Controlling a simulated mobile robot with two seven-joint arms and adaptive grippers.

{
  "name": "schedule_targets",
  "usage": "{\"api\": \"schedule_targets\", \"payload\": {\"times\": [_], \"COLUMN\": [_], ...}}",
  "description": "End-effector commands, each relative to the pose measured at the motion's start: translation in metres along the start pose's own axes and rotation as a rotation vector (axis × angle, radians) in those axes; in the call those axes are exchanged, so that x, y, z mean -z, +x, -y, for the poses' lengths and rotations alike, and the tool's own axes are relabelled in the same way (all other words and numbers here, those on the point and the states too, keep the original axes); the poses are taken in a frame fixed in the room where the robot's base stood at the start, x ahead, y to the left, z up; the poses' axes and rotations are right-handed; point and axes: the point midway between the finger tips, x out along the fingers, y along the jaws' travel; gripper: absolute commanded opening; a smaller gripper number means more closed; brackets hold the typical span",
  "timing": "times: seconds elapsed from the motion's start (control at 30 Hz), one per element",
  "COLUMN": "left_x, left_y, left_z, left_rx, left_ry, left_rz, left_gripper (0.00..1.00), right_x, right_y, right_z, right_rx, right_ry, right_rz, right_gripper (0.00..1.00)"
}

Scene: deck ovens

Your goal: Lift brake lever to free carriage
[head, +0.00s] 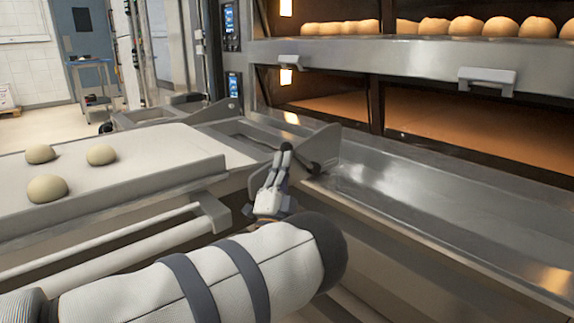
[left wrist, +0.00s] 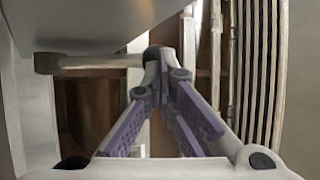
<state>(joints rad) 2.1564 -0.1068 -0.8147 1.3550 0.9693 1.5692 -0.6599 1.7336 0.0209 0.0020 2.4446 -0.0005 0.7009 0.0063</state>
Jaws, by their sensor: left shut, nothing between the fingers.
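My left gripper (head: 286,150) is shut and empty, pointing away from me beside the grey end plate (head: 322,146) of the carriage rail. In the left wrist view its fingers (left wrist: 155,55) meet at the tips. A pale bar (left wrist: 95,61) with a rounded end runs sideways up to the fingertips there; it may be the brake lever, but I cannot tell whether they touch. In the head view no lever can be clearly made out; a small dark part (head: 311,168) sits by the end plate. The carriage (head: 140,185) has a pale loading surface at left. My right gripper is not in view.
Three dough balls (head: 47,188) lie on the carriage. Deck ovens (head: 400,50) stand behind, with dough balls in the upper deck and an empty lower deck. A metal ledge (head: 420,200) runs right. A blue trolley (head: 92,85) stands at the back left.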

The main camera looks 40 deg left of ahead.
Motion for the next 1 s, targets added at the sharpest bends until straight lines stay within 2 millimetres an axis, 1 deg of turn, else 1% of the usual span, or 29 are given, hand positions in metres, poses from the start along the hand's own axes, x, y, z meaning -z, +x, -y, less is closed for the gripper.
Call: {"api": "schedule_targets", "payload": {"times": [0.03, 0.2, 0.4, 0.63, 1.0], "left_x": [0.005, 0.015, 0.025, 0.034, 0.041], "left_y": [0.014, 0.034, 0.054, 0.070, 0.083], "left_z": [0.014, 0.018, 0.017, 0.010, 0.004], "left_rx": [-0.027, -0.169, -0.321, -0.460, -0.463], "left_ry": [0.017, 0.091, 0.172, 0.245, 0.245], "left_rz": [-0.001, -0.002, -0.001, -0.002, 0.000], "left_gripper": [0.00, 0.00, 0.00, 0.00, 0.00], "right_x": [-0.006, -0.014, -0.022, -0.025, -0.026], "right_y": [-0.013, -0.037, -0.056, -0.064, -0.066], "right_z": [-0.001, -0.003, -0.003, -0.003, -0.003], "right_rx": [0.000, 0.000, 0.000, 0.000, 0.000], "right_ry": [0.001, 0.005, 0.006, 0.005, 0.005], "right_rz": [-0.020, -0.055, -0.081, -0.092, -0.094], "right_gripper": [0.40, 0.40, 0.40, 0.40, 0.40]}}
